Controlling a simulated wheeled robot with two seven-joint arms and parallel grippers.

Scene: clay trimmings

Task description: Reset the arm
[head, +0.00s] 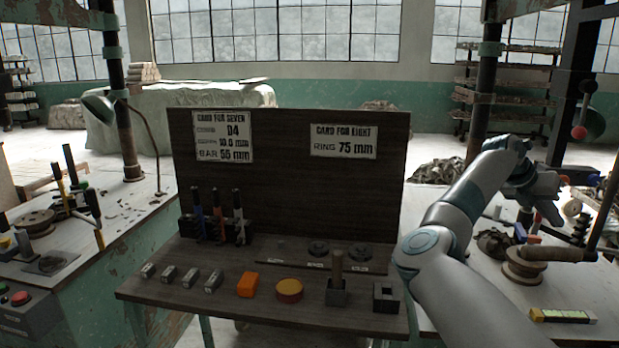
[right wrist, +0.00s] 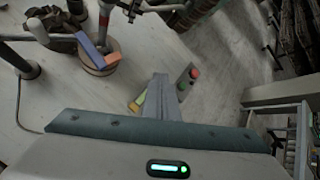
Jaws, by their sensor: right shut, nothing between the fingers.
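My right arm (head: 452,225) comes in from the lower right of the head view, grey-white with blue bands. It reaches up and bends at a wrist near the right-hand bench. My right gripper (head: 552,212) hangs above that bench, apart from the board stand. In the right wrist view the two grey fingers (right wrist: 163,88) lie together with nothing between them. Their tips partly cover a yellow-green item on the bench below. My left gripper and arm are not in the head view.
The right bench holds a round wooden spool (head: 527,268) and a yellow-green item (head: 563,316). In the middle stands a dark board (head: 290,180) with two cards; its shelf (head: 150,285) holds metal blocks, an orange block (head: 247,284) and an orange disc (head: 289,290). A left bench holds tools.

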